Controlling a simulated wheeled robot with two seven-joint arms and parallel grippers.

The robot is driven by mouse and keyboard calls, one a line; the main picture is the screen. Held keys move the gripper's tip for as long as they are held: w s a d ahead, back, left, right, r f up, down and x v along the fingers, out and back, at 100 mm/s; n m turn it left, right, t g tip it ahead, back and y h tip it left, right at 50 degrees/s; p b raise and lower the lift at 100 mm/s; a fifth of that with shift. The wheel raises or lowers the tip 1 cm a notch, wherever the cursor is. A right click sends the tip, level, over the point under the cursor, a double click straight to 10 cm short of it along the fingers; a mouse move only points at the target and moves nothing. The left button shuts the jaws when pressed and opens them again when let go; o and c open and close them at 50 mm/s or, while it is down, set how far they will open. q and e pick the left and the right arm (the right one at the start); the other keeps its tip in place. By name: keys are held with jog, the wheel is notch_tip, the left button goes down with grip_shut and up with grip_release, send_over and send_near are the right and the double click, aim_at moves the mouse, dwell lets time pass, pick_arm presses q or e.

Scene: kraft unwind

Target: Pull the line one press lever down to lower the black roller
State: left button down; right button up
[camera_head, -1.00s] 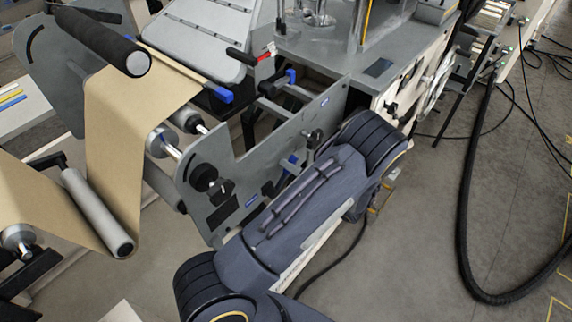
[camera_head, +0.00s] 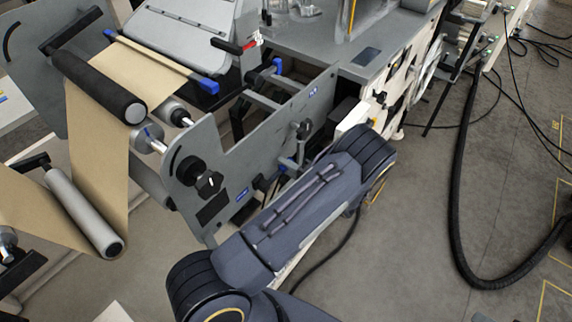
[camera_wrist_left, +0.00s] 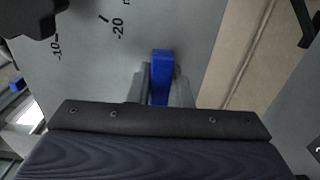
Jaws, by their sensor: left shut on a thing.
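The black roller (camera_head: 100,88) lies across the brown paper web (camera_head: 100,150) at the upper left of the head view, its near end close to a metal roller (camera_head: 147,136). In the left wrist view my left gripper (camera_wrist_left: 161,88) is shut on a blue lever end (camera_wrist_left: 161,66), in front of a grey plate with scale marks (camera_wrist_left: 100,60). In the head view my dark forearm covers the middle, and I cannot make out the left fingers or the held lever there. My right gripper is not in view.
A grey side plate (camera_head: 235,155) with a black knob (camera_head: 209,184) stands left of my forearm. A thick black hose (camera_head: 456,220) lies on the open floor at right.

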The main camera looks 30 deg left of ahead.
pick_arm(q)
jog(key=shift+f, duration=0.3)
jog(key=c, duration=1.3)
grip_release()
jog(key=shift+r, duration=0.1)
jog(key=d, duration=0.2)
jog(key=d+b, duration=0.1)
jog(key=d, duration=0.5)
jog(key=shift+s+b, duration=0.3)
jog(key=shift+s, duration=0.05)
